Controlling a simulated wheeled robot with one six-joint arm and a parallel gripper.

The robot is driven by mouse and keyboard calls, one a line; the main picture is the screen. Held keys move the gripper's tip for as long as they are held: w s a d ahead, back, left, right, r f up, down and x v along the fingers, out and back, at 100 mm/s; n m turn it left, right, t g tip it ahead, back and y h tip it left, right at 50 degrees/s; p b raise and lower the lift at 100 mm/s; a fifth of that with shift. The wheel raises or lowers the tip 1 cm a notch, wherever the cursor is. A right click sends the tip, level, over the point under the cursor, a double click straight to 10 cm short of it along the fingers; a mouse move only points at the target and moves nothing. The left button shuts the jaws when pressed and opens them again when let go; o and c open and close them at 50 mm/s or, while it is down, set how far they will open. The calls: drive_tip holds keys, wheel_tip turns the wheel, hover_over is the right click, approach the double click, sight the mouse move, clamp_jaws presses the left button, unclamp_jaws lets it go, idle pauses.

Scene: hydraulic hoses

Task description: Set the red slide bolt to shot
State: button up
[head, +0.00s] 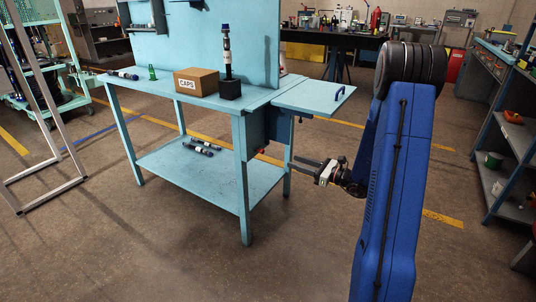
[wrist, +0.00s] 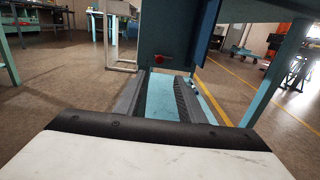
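A small red knob (wrist: 158,58), likely on the red slide bolt, shows in the wrist view on the lower part of a dark blue panel (wrist: 170,38). It is just beyond my fingertips and apart from them. I cannot tell the bolt's position at this size. In the head view a tiny red spot (head: 262,151) shows low on the blue cabinet (head: 262,128) under the bench's right end. My gripper (head: 298,166) is to the right of and below this cabinet, pointing left. In the wrist view my gripper (wrist: 160,76) is open, with nothing between its two dark fingers.
The light-blue workbench (head: 165,97) has a leaf (head: 315,99) with a blue handle at its right end. A CAPS box (head: 196,82), a green bottle (head: 152,72) and a standing hose (head: 227,52) are on top. Dark hoses (head: 198,148) lie on the lower shelf (head: 225,180).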

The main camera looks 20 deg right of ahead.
drive_tip(key=x, duration=1.4)
drive_tip(key=shift+a, duration=0.1)
